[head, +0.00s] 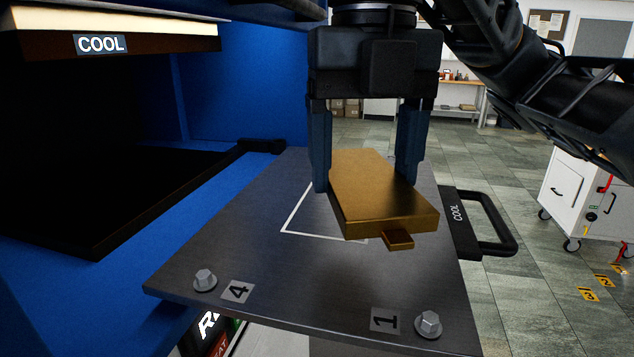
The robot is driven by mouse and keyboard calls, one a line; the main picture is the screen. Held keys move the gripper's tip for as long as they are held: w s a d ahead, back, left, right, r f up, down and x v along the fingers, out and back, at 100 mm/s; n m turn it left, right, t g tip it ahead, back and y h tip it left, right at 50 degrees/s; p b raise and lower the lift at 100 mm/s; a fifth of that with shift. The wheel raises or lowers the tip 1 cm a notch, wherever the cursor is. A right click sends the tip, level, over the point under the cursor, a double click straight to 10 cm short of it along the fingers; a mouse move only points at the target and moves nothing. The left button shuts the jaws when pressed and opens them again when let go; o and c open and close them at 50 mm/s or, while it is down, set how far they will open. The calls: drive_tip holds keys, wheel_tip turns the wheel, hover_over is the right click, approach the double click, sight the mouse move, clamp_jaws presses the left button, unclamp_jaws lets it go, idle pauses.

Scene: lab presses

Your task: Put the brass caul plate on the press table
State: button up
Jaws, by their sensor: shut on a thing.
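The brass caul plate (378,192) is a thick gold-coloured block with a small tab at its near end. My gripper (365,170) points down and is shut on the plate, one finger on each long side. The press table (260,285) is a dark grey plate below, pulled out of the blue press, with a white outlined area (295,222) on it. The brass plate appears over this outline and hides much of it. I cannot tell whether the brass plate touches the table.
Bolts stand up at the table's near corners, by labels 4 (237,291) and 1 (385,319). A black handle (492,225) marked COOL is on the right edge. The blue press frame (240,90) and dark lower platen (110,195) are left. A white cart (585,200) stands right.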

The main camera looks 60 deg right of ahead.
drive_tip(key=w+d+f, duration=0.2)
drive_tip(key=d, duration=0.1)
drive_tip(key=w+d+f, duration=0.2)
drive_tip(key=w+d, duration=0.1)
drive_tip(key=w+d+f, duration=0.2)
drive_tip(key=d, duration=0.1)
drive_tip(key=shift+w, duration=0.15)
drive_tip(key=shift+w+d+f, duration=0.6)
drive_tip(key=shift+d+f, duration=0.1)
drive_tip(key=shift+f, duration=0.15)
drive_tip(key=shift+f, duration=0.2)
drive_tip(key=o, duration=1.4)
drive_tip(key=shift+o, duration=0.2)
drive_tip(key=shift+r, duration=0.1)
wheel_tip(320, 180, up, 8)
